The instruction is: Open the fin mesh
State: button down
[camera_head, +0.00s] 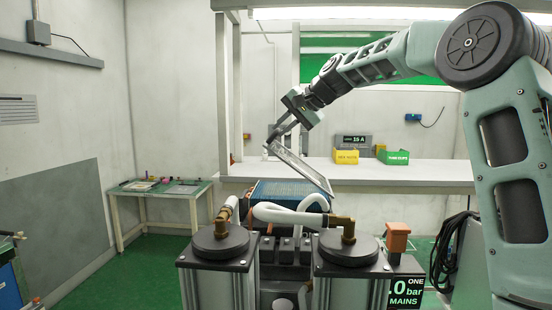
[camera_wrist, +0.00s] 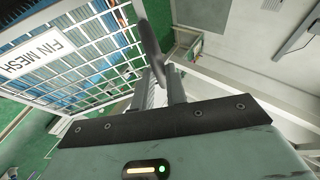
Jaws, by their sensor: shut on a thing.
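The fin mesh (camera_head: 300,168) is a thin framed panel, tilted up above a blue finned block (camera_head: 290,190) behind the two columns. In the wrist view the fin mesh (camera_wrist: 85,62) shows as a white grid with a "FIN MESH" label, and blue fins show through it. My gripper (camera_head: 272,136) is at the mesh's raised upper end. In the wrist view my gripper (camera_wrist: 165,70) has its fingers close together at the mesh's edge, shut on it. The exact contact is partly hidden by the fingers.
Two grey columns with black caps (camera_head: 220,238) and white hoses (camera_head: 290,214) stand in front of the block. An orange-brown box (camera_head: 397,236) is at their right. A white counter (camera_head: 400,172) with yellow (camera_head: 345,156) and green bins (camera_head: 394,157) runs behind. A small table (camera_head: 160,190) stands left.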

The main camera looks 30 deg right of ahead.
jog(key=s+d+r+m+t+y+b, duration=0.1)
jog(key=s+d+m+t+y+b, duration=0.1)
jog(key=s+d+b, duration=0.4)
jog(key=s+d+r+m+t+y+b, duration=0.2)
jog(key=s+d+t+y+b, duration=0.2)
jog(key=d+b, duration=0.9)
jog(key=s+t+b, duration=0.2)
jog(key=t+b, duration=0.1)
jog(key=b, duration=0.3)
jog(key=shift+s+y, duration=0.3)
jog(key=shift+s, duration=0.05)
jog(key=c, duration=1.4)
grip_release()
jog(key=b+v, duration=0.4)
jog(key=v, duration=1.3)
jog(key=shift+b, duration=0.3)
jog(key=shift+s+d, duration=0.1)
jog(key=shift+d, duration=0.05)
